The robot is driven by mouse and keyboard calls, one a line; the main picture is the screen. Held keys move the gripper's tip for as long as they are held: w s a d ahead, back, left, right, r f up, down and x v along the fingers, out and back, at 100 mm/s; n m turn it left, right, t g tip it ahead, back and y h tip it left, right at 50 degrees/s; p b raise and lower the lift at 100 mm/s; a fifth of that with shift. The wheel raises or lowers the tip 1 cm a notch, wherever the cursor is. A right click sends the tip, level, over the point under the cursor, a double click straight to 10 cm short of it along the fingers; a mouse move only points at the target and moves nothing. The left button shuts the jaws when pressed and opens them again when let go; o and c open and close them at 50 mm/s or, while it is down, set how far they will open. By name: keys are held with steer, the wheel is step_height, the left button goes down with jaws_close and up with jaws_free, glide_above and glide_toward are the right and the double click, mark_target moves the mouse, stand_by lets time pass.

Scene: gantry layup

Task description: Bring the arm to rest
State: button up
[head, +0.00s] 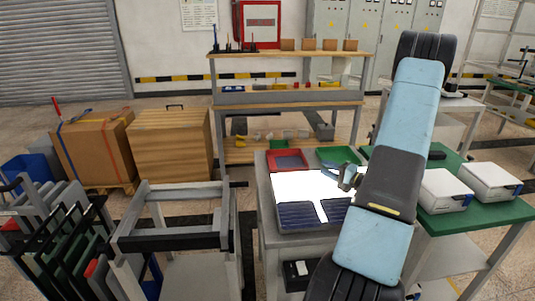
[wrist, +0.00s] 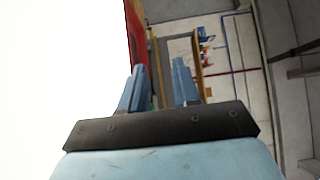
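My gripper (head: 347,176) is over the bright white panel (head: 300,186) on the grey workbench, seen in the head view. In the wrist view my gripper (wrist: 158,82) shows two blue fingers standing apart, with nothing held between them. My arm reaches across the right half of the head view, bent, in front of the bench. A red tray (head: 287,160) lies behind the white panel, and its red edge (wrist: 136,45) shows in the wrist view. How high the gripper is above the panel is hard to tell.
A green tray (head: 336,155) sits beside the red one. Dark blue gridded panels (head: 298,216) lie at the bench's front. White boxes (head: 443,191) stand on a green table at right. A grey frame (head: 175,232) and cardboard box (head: 92,147) stand left.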

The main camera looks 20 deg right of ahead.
steer(key=shift+a+r, duration=0.1)
steer(key=s+a+r+n+g+y, duration=0.1)
steer(key=a+r+n+g+y, duration=0.35)
steer(key=a, duration=0.55)
steer(key=s+a+r+n+g+y, duration=0.1)
steer(key=s+a+r+n+g, duration=0.15)
steer(key=a+r+g, duration=0.45)
steer(key=s+a+r+n+g+h, duration=0.45)
steer(key=s+a+r+h, duration=0.45)
steer(key=s+a, duration=0.45)
steer(key=s+r+n+t+h, duration=0.1)
steer(key=s+r+t+h, duration=0.3)
steer(key=s+r, duration=0.4)
steer(key=shift+d+t, duration=0.4)
steer(key=shift+t, duration=0.2)
steer(key=shift+d+n, duration=0.1)
steer(key=shift+n, duration=0.15)
